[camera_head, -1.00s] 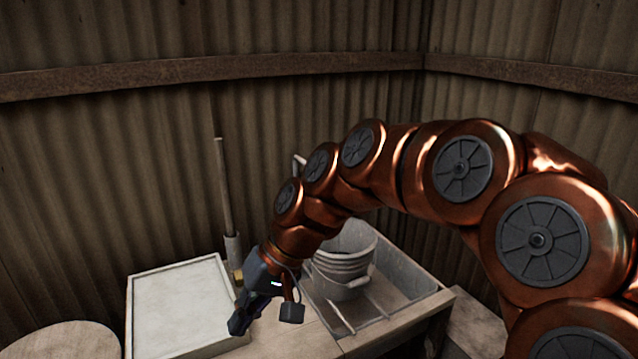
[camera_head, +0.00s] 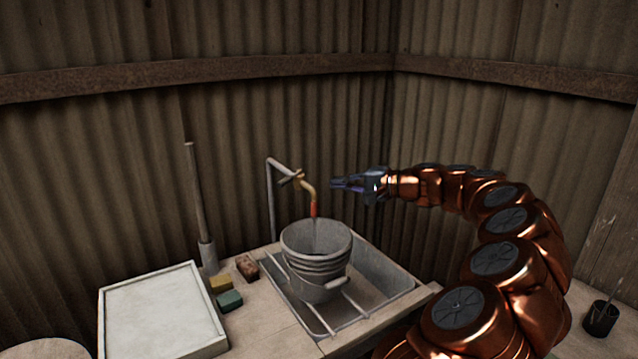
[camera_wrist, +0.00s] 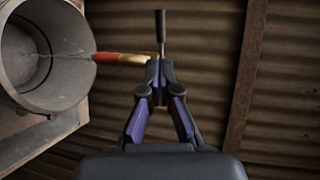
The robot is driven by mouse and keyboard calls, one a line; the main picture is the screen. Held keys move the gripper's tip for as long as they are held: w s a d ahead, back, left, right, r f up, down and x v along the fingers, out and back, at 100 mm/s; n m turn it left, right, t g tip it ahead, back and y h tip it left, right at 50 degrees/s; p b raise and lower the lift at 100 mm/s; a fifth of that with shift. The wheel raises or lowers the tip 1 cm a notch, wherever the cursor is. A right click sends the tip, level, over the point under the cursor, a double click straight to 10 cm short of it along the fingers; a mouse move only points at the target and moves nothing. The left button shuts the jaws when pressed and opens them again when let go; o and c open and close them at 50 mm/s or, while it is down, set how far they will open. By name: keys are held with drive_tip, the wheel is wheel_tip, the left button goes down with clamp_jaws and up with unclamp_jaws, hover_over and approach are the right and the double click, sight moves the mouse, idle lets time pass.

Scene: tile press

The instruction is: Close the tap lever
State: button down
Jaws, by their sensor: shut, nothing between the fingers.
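The tap (camera_head: 304,187) is a grey pipe with a brass spout and a red end, above the bucket. A thin stream falls from it into the grey bucket (camera_head: 316,272).
The bucket stands on rails over a grey sink (camera_head: 385,280). Sponges (camera_head: 229,300), a brown brush (camera_head: 247,267) and a white-topped board (camera_head: 160,310) lie to the left. Corrugated walls stand close behind the tap. A dark cup (camera_head: 600,318) is at the far right.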

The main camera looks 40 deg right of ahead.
sight(287, 182)
drive_tip(key=p+x, duration=0.3)
drive_tip(key=x, duration=1)
drive_tip(key=shift+a+f+p, duration=0.1)
drive_tip(key=shift+a+p, duration=0.1)
drive_tip(key=shift+p, duration=0.15)
